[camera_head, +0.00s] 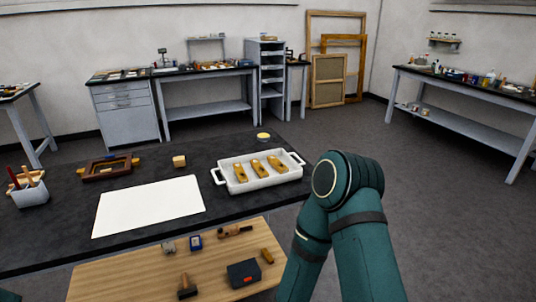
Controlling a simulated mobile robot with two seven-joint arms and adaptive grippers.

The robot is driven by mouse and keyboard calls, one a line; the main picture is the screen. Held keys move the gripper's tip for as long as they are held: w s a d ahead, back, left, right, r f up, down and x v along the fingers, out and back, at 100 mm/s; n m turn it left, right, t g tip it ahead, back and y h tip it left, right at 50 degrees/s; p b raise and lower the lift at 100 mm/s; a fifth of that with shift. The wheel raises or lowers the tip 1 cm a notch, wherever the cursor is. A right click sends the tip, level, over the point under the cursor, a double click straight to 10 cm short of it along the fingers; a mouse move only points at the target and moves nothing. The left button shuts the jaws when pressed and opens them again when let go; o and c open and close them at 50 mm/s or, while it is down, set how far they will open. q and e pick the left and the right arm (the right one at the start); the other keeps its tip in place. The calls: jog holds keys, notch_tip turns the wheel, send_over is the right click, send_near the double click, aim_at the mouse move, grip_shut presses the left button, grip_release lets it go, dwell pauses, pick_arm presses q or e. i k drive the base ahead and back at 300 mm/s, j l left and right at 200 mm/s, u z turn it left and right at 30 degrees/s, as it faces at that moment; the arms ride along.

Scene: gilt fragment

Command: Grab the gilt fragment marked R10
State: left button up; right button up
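Three gilt fragments lie side by side in a white tray (229,186) with two handles on the dark table. They are the left fragment (239,173), the middle fragment (257,167) and the right fragment (275,163). Each is gold with darker markings, too small to read, so I cannot tell which is R10. My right arm stands bent at the lower right, close to the tray's right side. Neither gripper shows in the head view.
A white sheet (148,206) lies left of the tray. A brown frame (108,168), a small tan block (179,161), a yellow-topped round container (263,137) and a tool holder (29,194) stand on the table. A wooden board (130,277) in front carries tools and a dark box (243,273).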

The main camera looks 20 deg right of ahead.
aim_at(281, 168)
jog(key=i+l+u, duration=0.1)
jog(key=l, duration=0.2)
jog(key=i+l+u, duration=0.2)
jog(key=i+l, duration=0.15)
jog(key=l, duration=0.3)
jog(key=l+u, duration=0.35)
jog(key=l, duration=0.65)
jog(key=l+u, duration=0.1)
jog(key=l, duration=0.25)
jog(key=k+l+u, duration=0.1)
jog(key=l, duration=0.2)
jog(key=k+l+u, duration=0.1)
jog(key=l, duration=0.2)
jog(key=l+u, duration=0.2)
jog(key=l, duration=0.3)
jog(key=k+l+u, duration=0.2)
jog(key=l, duration=0.25)
jog(key=i+l, duration=0.15)
jog(key=l, duration=0.15)
jog(key=i+l+u, duration=0.1)
jog(key=i+l, duration=0.2)
jog(key=l, duration=0.25)
jog(key=k, duration=0.5)
jog(key=l+u, duration=0.05)
